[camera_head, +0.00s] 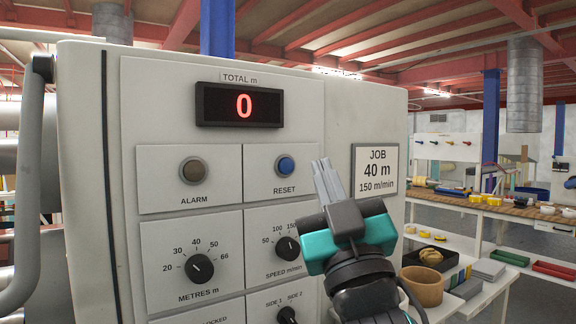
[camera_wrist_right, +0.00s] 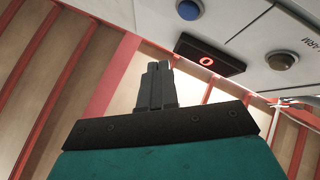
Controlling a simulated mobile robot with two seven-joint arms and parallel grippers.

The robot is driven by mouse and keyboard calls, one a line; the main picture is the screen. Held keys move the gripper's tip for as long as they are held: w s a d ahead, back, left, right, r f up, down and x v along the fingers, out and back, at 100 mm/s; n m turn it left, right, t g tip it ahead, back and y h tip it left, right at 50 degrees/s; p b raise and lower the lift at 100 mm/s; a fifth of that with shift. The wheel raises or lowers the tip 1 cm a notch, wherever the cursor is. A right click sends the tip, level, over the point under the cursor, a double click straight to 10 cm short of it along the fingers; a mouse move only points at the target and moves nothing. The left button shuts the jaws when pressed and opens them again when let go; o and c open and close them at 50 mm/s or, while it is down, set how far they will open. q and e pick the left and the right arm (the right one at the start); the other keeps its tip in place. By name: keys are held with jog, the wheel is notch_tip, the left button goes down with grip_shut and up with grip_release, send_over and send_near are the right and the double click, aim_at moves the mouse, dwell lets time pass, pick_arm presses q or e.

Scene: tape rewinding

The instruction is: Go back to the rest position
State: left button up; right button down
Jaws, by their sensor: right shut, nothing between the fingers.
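My right gripper (camera_head: 322,165) is raised in front of the grey control panel (camera_head: 226,228), its shut fingers pointing up, just right of the blue RESET button (camera_head: 285,166). It looks apart from the button. In the right wrist view the fingers (camera_wrist_right: 158,68) are together and empty, with the RESET button (camera_wrist_right: 189,9) beyond them. The TOTAL m display (camera_head: 240,105) reads a red 0. The ALARM lamp (camera_head: 194,170) looks dark. My left gripper is not in view.
Below the buttons are the METRES knob (camera_head: 199,268) and the SPEED knob (camera_head: 287,249). A JOB sign (camera_head: 376,171) reads 40 m, 150 m/min. To the right, a wooden bowl (camera_head: 422,286) stands on a low white table. A workbench (camera_head: 500,205) with small items stands further back.

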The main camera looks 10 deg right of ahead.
dwell(0.3)
jog(key=d+f+m+g+h, duration=0.15)
jog(key=f+g, duration=0.25)
jog(key=f, duration=0.5)
jog(key=d+f+g, duration=0.2)
jog(key=f+g, duration=0.1)
jog(key=f, duration=0.6)
jog(key=d+f+m+g, duration=0.1)
jog(key=f+g, duration=0.3)
jog(key=f, duration=0.6)
jog(key=s+d+f+g, duration=0.2)
jog(key=s+f+g, duration=1)
jog(key=s+f, duration=1)
pick_arm(q)
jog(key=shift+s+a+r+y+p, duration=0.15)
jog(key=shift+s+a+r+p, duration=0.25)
jog(key=shift+p, duration=0.5)
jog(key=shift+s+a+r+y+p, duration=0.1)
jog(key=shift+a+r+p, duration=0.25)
jog(key=shift+p, duration=0.55)
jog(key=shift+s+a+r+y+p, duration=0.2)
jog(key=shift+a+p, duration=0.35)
jog(key=shift+p, duration=0.35)
pick_arm(e)
jog(key=w+a+f+t+y, duration=0.2)
jog(key=w+a+f+t, duration=0.1)
jog(key=w+t, duration=0.4)
jog(key=shift+w+n, duration=0.2)
jog(key=shift+n, duration=0.25)
